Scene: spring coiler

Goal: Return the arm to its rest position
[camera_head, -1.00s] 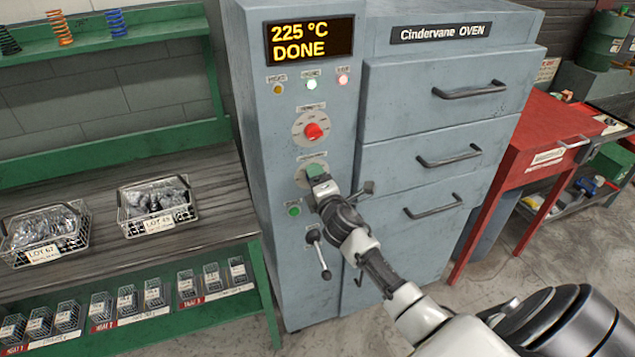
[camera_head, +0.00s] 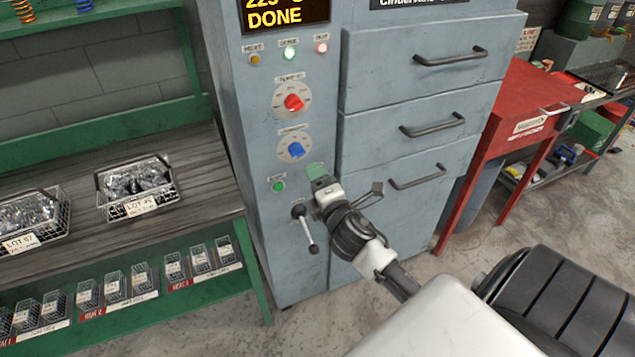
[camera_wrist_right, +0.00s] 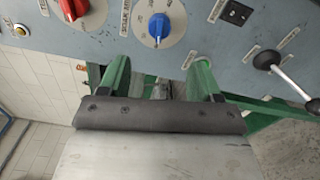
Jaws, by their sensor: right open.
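My right arm reaches in from the lower right of the head view, with its gripper (camera_head: 316,171) in front of the oven's control column. The gripper's green fingers sit just below and right of the blue knob (camera_head: 296,150). In the right wrist view the gripper (camera_wrist_right: 162,78) is open, with a clear gap and nothing between its fingers. The blue knob shows just beyond the fingers there, apart from them. The oven (camera_head: 410,75) has a lit display reading DONE. My left gripper is in neither view.
A black lever (camera_head: 308,240) juts from the column close to my right gripper. Drawer handles (camera_head: 418,176) stick out to the right. A red bench (camera_head: 515,105) stands further right. Wire baskets (camera_head: 137,190) sit on the shelf (camera_head: 75,222) at left.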

